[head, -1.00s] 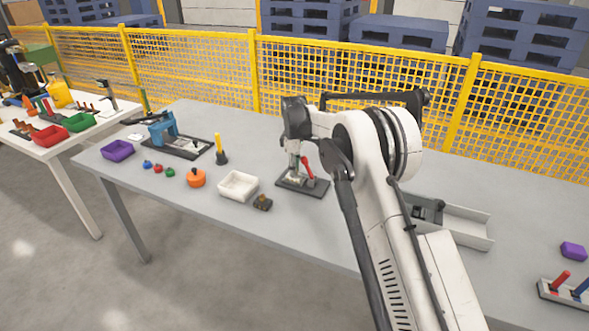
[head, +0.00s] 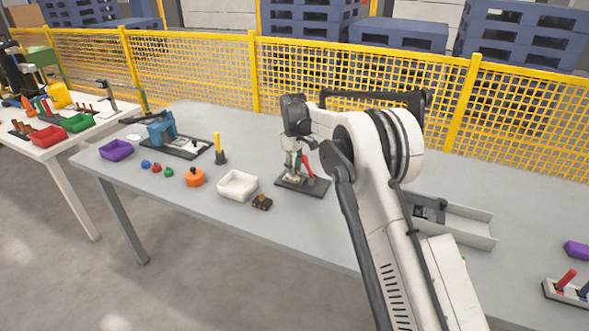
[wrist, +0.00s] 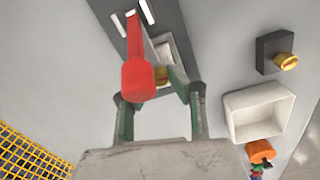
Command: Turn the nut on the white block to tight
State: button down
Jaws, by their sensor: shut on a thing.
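The white block (wrist: 166,48) sits on a dark base plate (wrist: 210,50), which also shows in the head view (head: 316,190). A brass-coloured nut (wrist: 161,76) shows at the block, partly hidden by a red handle (wrist: 138,76) standing in front of it. My gripper (wrist: 160,82) reaches down to the block, its green-and-dark fingers closing in around the nut. The left fingertip is hidden behind the red handle. In the head view my gripper (head: 292,170) is over the plate, left of the red handle (head: 308,167); the nut is too small to make out there.
A white tray (head: 238,186), a small dark block with a brass knob (head: 262,202) and an orange round part (head: 195,177) lie left of the plate. A grey open bin (head: 466,228) is to the right. A yellow mesh fence (head: 200,66) runs behind the table.

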jog(key=c, duration=1.6)
grip_release()
notch_tip(320, 180, up, 12)
jog(key=shift+s+a, duration=0.1)
jog(key=shift+a, duration=0.05)
